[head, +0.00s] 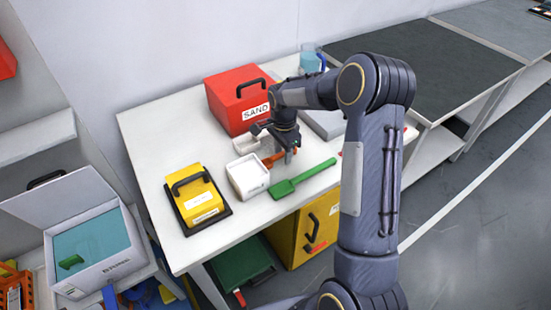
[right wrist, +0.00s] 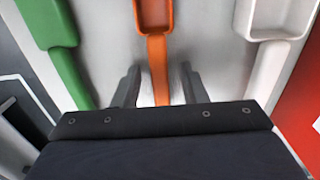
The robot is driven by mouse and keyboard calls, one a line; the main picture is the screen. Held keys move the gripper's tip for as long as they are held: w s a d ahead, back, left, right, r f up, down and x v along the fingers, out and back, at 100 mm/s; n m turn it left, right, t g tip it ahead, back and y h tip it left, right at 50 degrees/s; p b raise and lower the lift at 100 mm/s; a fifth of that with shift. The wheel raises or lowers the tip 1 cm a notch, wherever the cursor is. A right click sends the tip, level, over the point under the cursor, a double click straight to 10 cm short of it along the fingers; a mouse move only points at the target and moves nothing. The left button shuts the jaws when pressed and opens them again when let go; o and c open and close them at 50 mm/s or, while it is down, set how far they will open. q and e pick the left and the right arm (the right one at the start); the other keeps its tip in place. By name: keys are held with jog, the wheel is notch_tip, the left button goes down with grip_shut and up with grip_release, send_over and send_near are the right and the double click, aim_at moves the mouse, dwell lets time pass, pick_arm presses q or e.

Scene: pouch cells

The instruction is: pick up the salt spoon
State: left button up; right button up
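No spoon shows a readable salt label. An orange spoon (head: 267,160) lies on the white table under my right gripper (head: 288,156). In the right wrist view, the open fingers of the right gripper (right wrist: 159,72) stand on either side of the handle of the orange spoon (right wrist: 157,60), with a gap on both sides. A green spoon (head: 303,178) lies nearer the table's front edge, and a white spoon (head: 246,144) lies on the other side, by the red box. My left gripper is not in view.
A white tub (head: 248,181) stands close to the orange spoon's bowl. A red box (head: 228,107) marked SAND stands behind. A yellow case (head: 195,194) is at the left of the table. A pitcher with blue contents (head: 310,60) stands at the back.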

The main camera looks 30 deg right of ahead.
grip_shut()
